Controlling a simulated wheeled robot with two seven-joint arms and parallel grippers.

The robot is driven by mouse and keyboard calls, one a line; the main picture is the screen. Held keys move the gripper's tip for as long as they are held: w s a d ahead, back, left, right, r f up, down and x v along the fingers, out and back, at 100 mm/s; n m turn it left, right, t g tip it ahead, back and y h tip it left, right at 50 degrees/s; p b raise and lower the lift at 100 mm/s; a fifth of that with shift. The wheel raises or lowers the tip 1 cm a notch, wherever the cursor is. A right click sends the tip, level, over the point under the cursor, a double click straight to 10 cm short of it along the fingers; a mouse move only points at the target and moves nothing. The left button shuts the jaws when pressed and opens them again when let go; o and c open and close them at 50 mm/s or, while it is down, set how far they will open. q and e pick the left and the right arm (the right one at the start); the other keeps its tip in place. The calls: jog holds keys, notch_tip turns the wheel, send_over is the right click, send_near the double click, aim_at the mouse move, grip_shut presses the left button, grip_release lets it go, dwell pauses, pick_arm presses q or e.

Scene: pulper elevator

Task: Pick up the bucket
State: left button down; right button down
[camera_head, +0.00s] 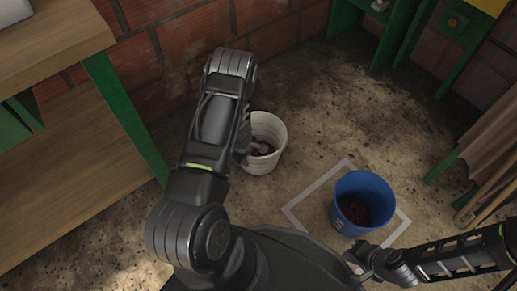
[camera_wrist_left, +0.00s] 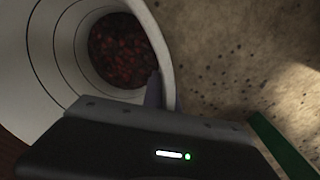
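A white bucket (camera_head: 268,130) stands on the dirt floor by the brick wall, dark red contents inside. It also shows in the left wrist view (camera_wrist_left: 40,75), where its rim curves past my left gripper. A blue bucket (camera_head: 364,190) with dark contents stands at the right. My left gripper (camera_head: 250,149) is at the left side of the white bucket, partly hidden by my arm. In the left wrist view one dark finger (camera_wrist_left: 154,90) shows at the rim; the other is hidden, so its grip is unclear. My right gripper (camera_head: 363,258) is just below the blue bucket; its fingers are unclear.
A pale square outline (camera_head: 309,196) is marked on the floor around the blue bucket. A wooden bench (camera_head: 85,165) with green legs stands at the left. Green framing (camera_head: 402,35) is at the back right, with brown cloth (camera_head: 492,135) at the right edge.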

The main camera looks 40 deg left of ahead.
dwell(0.4)
pick_arm(q)
notch_tip(320, 180, up, 10)
jog(key=p, duration=0.4)
jog(key=shift+r, duration=0.1)
dwell(0.5)
